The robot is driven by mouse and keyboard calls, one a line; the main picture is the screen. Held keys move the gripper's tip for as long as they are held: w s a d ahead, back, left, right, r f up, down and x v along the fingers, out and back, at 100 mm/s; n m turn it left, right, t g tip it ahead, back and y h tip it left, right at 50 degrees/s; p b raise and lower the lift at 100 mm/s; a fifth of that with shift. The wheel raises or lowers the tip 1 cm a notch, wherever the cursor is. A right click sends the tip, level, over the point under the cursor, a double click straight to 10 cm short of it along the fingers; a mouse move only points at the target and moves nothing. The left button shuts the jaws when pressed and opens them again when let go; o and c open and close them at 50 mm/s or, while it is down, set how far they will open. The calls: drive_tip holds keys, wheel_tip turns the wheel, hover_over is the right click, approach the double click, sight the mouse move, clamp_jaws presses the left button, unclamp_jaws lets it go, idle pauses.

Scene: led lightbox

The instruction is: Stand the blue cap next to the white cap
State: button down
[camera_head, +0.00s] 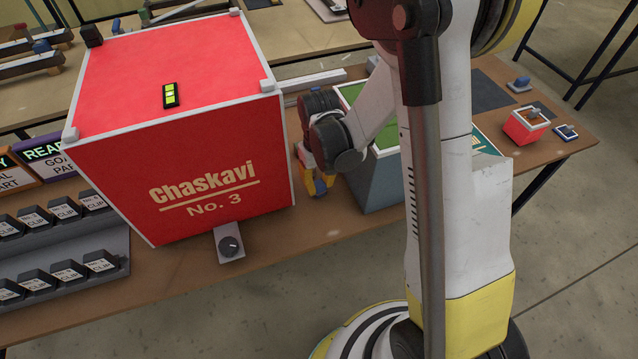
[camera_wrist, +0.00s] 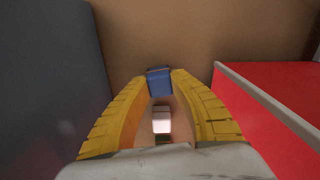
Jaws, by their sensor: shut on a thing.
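My gripper (camera_head: 318,184) points down between the red box and a grey bin. In the wrist view its yellow fingers (camera_wrist: 160,84) are closed on a small blue cap (camera_wrist: 159,80) at their tips. The blue cap (camera_head: 320,187) also shows low at the fingertips in the head view, close to the tabletop; I cannot tell whether it touches. A small pale, bright block (camera_wrist: 162,122) shows in the gap between the fingers in the wrist view; I cannot tell whether it is the white cap. I make out no separate white cap on the table in the head view.
The red box (camera_head: 225,150) stands just left of my gripper, and the grey bin (camera_head: 375,185) just right. A dial on a plate (camera_head: 230,243) sits at the box's front. Black clip bins (camera_head: 65,245) stand at left. A small red box (camera_head: 525,128) stands at far right.

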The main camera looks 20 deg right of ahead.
drive_tip(key=shift+f+b, duration=0.4)
drive_tip(key=shift+f, duration=0.2)
drive_tip(key=c, duration=1.2)
unclamp_jaws()
drive_tip(key=shift+r, duration=0.1)
drive_tip(key=shift+o, duration=0.2)
drive_tip(key=shift+r, duration=0.1)
wheel_tip(320, 180, up, 12)
